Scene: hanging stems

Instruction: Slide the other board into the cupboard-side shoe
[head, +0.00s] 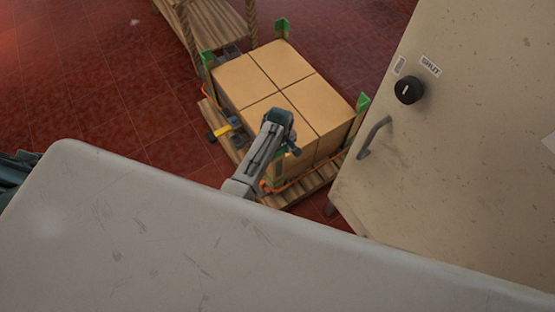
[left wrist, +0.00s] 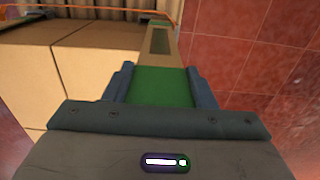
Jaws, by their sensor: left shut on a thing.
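In the left wrist view, my left gripper (left wrist: 160,90) is shut on the green end of a board (left wrist: 162,84). The board's tan length runs away from the jaws beside the cartons, with a dark slot and green at its far end. In the head view my left gripper (head: 287,146) is at the near side of the carton stack (head: 275,90), and my arm partly hides that corner. Green-topped pieces stand at the stack's corners, including the cupboard-side one (head: 362,103). I cannot make out a shoe clearly. My right gripper is not in view.
The cartons stand on a wooden pallet (head: 272,200) with an orange strap (head: 309,175) low around them. A yellow-handled tool (head: 224,131) is at its left. A beige cupboard (head: 470,150) with handle and knob is close on the right. Red floor (head: 110,90) is open at left.

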